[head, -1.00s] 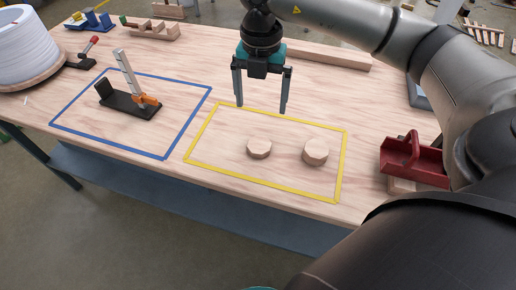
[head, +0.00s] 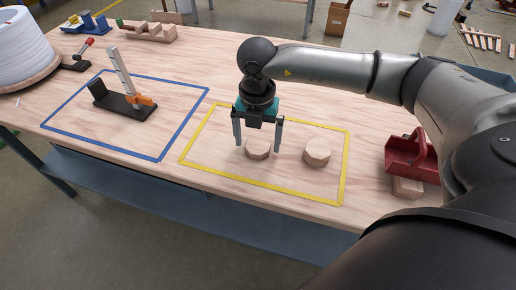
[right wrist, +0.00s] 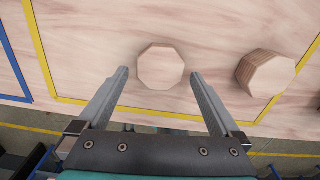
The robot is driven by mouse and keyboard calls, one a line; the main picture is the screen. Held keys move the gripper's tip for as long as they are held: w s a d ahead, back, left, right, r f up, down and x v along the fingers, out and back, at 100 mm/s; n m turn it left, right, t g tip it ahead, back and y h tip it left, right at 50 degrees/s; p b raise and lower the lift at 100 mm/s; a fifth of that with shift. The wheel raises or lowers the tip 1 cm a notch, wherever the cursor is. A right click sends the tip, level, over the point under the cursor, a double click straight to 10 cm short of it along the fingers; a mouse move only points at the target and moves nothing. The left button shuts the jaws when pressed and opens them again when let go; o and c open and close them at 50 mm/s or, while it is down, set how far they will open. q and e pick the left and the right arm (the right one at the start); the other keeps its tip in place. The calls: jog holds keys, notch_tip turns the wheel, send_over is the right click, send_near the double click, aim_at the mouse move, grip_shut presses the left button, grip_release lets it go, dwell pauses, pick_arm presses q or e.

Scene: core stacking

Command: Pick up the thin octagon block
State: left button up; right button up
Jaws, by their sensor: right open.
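The thin octagon block (head: 258,149) is light wood and lies flat inside the yellow outline on the table. It also shows in the right wrist view (right wrist: 160,67), just ahead of the fingertips and centred between their lines. A thicker octagon block (head: 317,152) stands to its right and also shows in the right wrist view (right wrist: 264,74). My right gripper (head: 258,147) is open and empty, with its fingers on either side of the thin block in the head view. Whether the fingertips touch the table cannot be told. My left gripper is not in view.
The yellow outline (head: 250,181) surrounds both blocks. A blue outline (head: 100,146) to the left holds a black stand (head: 125,104) with an upright ruler and an orange part. A red toolbox (head: 411,157) sits at the right. A white spool (head: 22,45) stands at the far left.

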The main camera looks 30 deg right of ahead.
jog(key=shift+f, duration=0.6)
jog(key=c, duration=1.3)
